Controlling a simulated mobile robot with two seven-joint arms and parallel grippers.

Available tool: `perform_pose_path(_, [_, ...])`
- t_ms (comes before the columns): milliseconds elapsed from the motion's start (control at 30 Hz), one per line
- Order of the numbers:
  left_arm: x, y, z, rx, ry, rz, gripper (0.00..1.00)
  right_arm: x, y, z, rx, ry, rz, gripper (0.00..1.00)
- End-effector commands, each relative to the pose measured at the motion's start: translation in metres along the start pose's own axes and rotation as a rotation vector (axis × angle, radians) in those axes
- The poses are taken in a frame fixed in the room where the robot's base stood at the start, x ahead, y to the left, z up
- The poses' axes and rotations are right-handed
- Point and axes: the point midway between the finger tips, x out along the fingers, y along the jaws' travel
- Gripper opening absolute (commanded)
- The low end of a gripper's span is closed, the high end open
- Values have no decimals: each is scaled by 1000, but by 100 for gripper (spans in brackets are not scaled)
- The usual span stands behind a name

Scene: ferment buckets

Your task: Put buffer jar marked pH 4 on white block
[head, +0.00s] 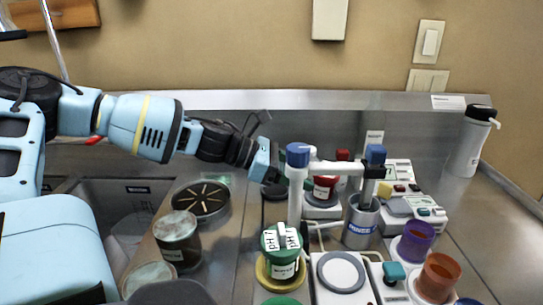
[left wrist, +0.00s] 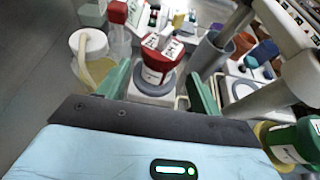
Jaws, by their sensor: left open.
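A red-lidded jar (left wrist: 157,62) stands upright on a white block with a grey round top (left wrist: 152,88) in the left wrist view. White tags stand on its lid, but their print is too small to read surely. In the head view the red jar (head: 325,188) is partly hidden behind a white stand. My left gripper (head: 272,163) is open at its left; in the left wrist view its green fingers (left wrist: 160,82) lie either side of the jar, and I cannot tell contact. A green-lidded jar marked pH 7 (head: 282,262) sits on a yellow ring. A second white block (head: 337,290) has a bare grey disc.
The white stand (head: 297,190) with blue caps rises close to my left gripper. A grey rinse cup (head: 360,228), a purple cup (head: 416,240) and an orange cup (head: 438,275) stand right. A white bottle (head: 470,145) stands back right. A sink (head: 115,205) lies left.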

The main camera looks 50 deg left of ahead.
Motion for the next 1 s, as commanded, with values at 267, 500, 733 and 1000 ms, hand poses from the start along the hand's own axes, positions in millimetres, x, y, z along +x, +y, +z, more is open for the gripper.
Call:
perform_pose_path(267, [-29, 0, 5, 3, -6, 3, 65, -12, -1, -7, -3, 2, 2, 65])
perform_pose_path(500, [-49, 1, 3, 3, -2, 3, 65, -22, -2, -11, -3, 4, 2, 65])
perform_pose_path(733, [-58, 0, 1, 1, -1, 1, 65, -25, -3, -15, -1, 10, 3, 65])
perform_pose_path(1000, [-60, 0, 0, 0, 0, 0, 65, -24, -3, -14, 1, 9, 3, 65])
